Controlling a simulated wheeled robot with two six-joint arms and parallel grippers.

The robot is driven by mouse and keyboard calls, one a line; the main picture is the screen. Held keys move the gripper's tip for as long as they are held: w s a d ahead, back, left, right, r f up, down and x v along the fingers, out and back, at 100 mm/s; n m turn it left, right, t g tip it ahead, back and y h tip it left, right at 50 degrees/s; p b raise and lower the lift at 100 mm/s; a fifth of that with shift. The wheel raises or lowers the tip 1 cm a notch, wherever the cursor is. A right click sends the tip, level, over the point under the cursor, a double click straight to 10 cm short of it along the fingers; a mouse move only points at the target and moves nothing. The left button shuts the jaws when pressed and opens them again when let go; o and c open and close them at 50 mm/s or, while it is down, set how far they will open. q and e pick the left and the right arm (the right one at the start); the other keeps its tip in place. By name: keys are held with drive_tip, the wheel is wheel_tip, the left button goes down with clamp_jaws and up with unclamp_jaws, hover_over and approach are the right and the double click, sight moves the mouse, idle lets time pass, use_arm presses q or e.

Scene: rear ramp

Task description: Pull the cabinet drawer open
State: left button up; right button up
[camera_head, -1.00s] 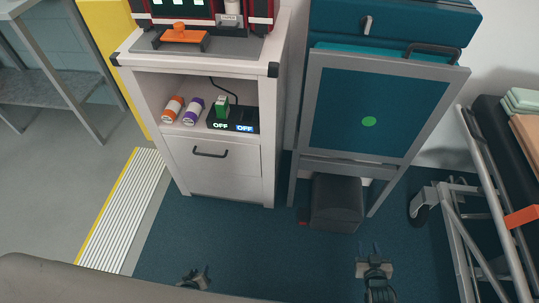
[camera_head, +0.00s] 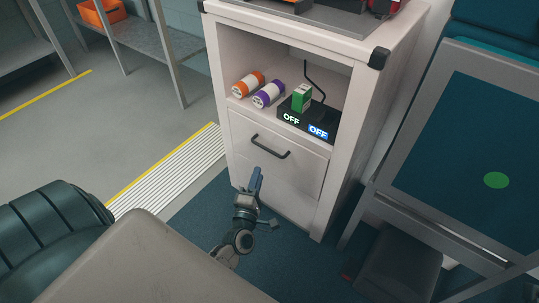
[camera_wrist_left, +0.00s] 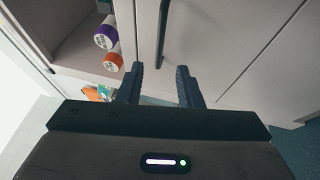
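The white cabinet (camera_head: 222,88) stands in the middle of the head view. Its drawer (camera_head: 300,168) looks shut and has a dark bar handle (camera_head: 270,147). My left gripper (camera_head: 255,178) is in front of the drawer, just below the handle in that view. In the left wrist view, the two fingers of the left gripper (camera_wrist_left: 160,72) are spread apart and empty. The handle (camera_wrist_left: 163,32) lies ahead, in line with the gap between them, and the fingers look short of it. My right gripper is out of view.
The cabinet's open shelf holds an orange-and-white can (camera_head: 247,85), a purple-and-white can (camera_head: 268,95), and a green box (camera_head: 301,97) on a black pad with OFF signs. A grey-framed blue panel (camera_head: 455,150) stands at the right. A ribbed strip (camera_head: 175,170) lies left of the cabinet.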

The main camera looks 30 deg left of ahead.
use_arm(q)
drive_tip(key=x, duration=0.9)
drive_tip(key=shift+w, duration=0.35)
drive_tip(key=shift+a, duration=0.1)
clamp_jaws()
